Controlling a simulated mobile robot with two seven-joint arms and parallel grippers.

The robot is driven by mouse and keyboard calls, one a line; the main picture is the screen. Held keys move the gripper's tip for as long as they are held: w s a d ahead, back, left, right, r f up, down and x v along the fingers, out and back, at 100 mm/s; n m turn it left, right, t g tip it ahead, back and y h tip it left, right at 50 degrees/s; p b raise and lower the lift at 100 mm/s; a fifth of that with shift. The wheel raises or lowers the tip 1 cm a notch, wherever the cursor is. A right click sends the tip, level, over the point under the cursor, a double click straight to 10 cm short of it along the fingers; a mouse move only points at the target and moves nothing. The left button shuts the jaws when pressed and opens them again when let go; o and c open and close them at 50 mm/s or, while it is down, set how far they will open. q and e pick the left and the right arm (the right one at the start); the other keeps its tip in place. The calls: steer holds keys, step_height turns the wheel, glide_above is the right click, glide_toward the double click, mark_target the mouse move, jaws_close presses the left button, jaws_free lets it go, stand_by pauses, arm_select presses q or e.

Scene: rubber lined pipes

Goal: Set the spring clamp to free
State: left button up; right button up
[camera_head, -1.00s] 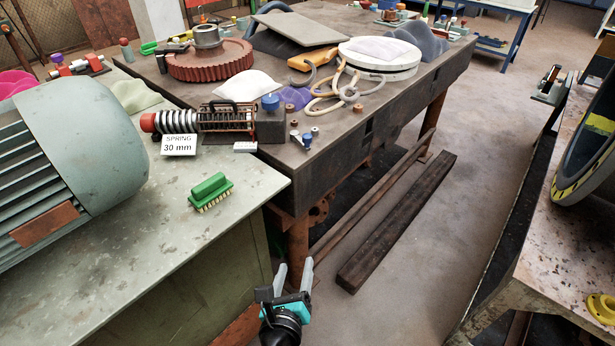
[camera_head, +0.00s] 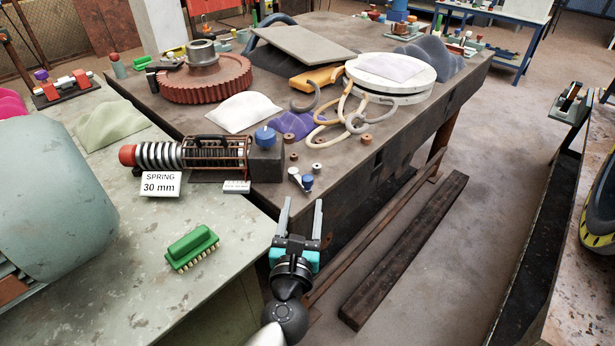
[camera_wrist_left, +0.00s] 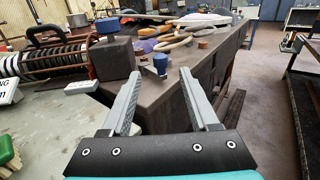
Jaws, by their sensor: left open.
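The spring device (camera_head: 195,155), which I take to be the spring clamp, lies along the front edge of the dark table. It has a red end cap (camera_head: 128,155), a pale coil, a caged rod section and a dark block (camera_head: 266,163) with a blue knob (camera_head: 264,137) on top. A sign (camera_head: 161,184) reading "SPRING 30 mm" stands before it. My left gripper (camera_head: 302,205) is open and empty, to the right of and nearer than the block, touching nothing visible. In the left wrist view the block (camera_wrist_left: 113,60) is beyond the left finger. My right gripper is out of view.
A small blue-and-white part (camera_head: 305,181) sits on the table edge just beyond my fingertips. A green brush (camera_head: 191,247) lies on the pale bench (camera_head: 110,290). Rings (camera_head: 350,115) and a red gear (camera_head: 205,82) lie farther back. Open floor is at right.

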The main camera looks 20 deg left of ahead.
mark_target(307, 183)
arm_select(q)
steer(key=w, duration=0.4)
steer(key=shift+w+a, duration=0.3)
steer(key=shift+a, duration=0.1)
steer(key=w, duration=0.3)
steer(key=shift+w+a, duration=0.1)
steer(key=shift+a, duration=0.15)
steer(key=shift+w+a, duration=0.1)
steer(key=shift+w, duration=0.45)
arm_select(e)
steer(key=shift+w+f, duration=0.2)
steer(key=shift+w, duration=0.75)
arm_select(q)
jaws_close()
